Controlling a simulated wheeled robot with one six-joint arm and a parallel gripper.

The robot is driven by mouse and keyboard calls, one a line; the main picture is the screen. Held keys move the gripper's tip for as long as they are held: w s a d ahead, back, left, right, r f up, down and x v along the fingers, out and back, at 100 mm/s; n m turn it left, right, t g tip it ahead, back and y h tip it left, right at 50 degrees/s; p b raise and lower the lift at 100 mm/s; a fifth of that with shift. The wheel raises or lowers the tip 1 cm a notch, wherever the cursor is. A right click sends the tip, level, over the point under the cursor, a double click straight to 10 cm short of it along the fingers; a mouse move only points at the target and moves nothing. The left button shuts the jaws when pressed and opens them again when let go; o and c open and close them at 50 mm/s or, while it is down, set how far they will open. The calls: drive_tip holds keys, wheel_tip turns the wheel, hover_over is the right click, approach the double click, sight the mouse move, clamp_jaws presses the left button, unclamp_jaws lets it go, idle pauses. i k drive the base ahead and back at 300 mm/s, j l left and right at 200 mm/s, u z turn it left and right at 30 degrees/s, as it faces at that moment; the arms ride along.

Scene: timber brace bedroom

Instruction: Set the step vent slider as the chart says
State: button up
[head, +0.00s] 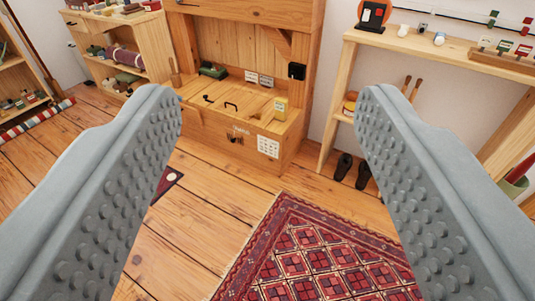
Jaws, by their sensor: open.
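My gripper (268,110) is open and empty, its two grey studded fingers wide apart in the foreground. Beyond it, at the far wall, stands a wooden step unit (205,133). Small black fittings and handles show on its top; I cannot tell which, if any, is the vent slider. A white chart-like card (268,146) is on the unit's front face at the right, too small to read. Small white cards (258,79) are at the back above the step. The gripper is well apart from all of these.
A patterned red rug (315,255) covers the floor ahead. Dark shoes (352,170) stand under a wooden shelf table (400,45) at the right. A bookcase (128,45) stands at the left back. Bare plank floor (215,205) lies between.

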sight(235, 137)
drive_tip(key=i+l, duration=0.35)
drive_tip(key=i+l+u, duration=0.1)
drive_tip(key=i, duration=0.75)
drive_tip(key=i+j, duration=0.15)
drive_tip(key=j, duration=0.15)
drive_tip(key=i+j, duration=0.15)
drive_tip(key=j, duration=0.2)
drive_tip(key=i+j+u, duration=0.1)
drive_tip(key=j, duration=0.2)
drive_tip(key=i, duration=0.05)
